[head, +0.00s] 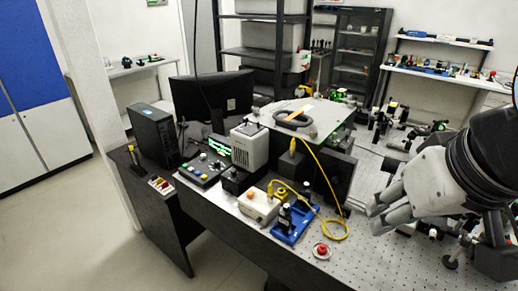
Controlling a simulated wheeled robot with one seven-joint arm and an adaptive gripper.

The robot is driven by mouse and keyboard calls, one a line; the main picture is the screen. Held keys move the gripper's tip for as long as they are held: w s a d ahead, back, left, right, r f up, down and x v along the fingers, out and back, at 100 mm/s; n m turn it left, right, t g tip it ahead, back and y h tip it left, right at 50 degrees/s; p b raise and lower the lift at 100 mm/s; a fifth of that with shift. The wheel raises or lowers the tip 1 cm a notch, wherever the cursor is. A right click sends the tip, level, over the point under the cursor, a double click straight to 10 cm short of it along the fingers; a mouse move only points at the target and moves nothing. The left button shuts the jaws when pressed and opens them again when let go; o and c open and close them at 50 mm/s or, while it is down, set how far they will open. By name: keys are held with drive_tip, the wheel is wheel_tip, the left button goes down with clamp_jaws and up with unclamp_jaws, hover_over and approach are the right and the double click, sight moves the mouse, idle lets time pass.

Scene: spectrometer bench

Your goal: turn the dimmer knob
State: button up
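I cannot tell for sure which part is the dimmer knob. A white box (258,206) with small controls on top and a yellow cable stands near the bench's front edge. A black control panel (205,169) with several small knobs or buttons lies to its left. A round red knob or button (321,250) on a pale base sits alone on the bench, right of the blue plate. My gripper (376,217) is at the right, above the perforated bench top and apart from all of these. Its grey fingers point left and look empty; their opening is unclear from this angle.
A blue plate (291,226) with a dark fitting and a looping yellow cable (325,190) lie between the white box and the red part. A grey lamp-like housing (249,145) and a dark monitor stand behind. Optics crowd the bench's right back. Bare perforated bench top (375,262) lies in front.

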drive_tip(key=w+a+f+n+g+h+b, duration=0.2)
drive_tip(key=w+a+f+n+h+b, duration=0.15)
drive_tip(key=a+f+n, duration=0.45)
drive_tip(key=w+a+f+n+g+h+b, duration=0.1)
drive_tip(key=w+a+f+n+h+b, duration=0.2)
drive_tip(key=f, duration=0.8)
drive_tip(key=w+a+f+n+g+h+b, duration=0.2)
drive_tip(key=w+a+f+n+b, duration=0.2)
drive_tip(key=a+f+n, duration=0.45)
drive_tip(key=n+t+h+b, duration=0.3)
drive_tip(key=n+t+b, duration=0.7)
drive_tip(key=t, duration=0.4)
approach(258, 222)
drive_tip(key=shift+m+y, duration=0.25)
drive_tip(key=shift+m, duration=0.5)
drive_tip(key=b+x, duration=0.1)
drive_tip(key=x, duration=0.7)
drive_tip(key=shift+w+d+r+b, duration=0.15)
drive_tip(key=shift+r+b, duration=0.05)
drive_tip(key=shift+b, duration=0.15)
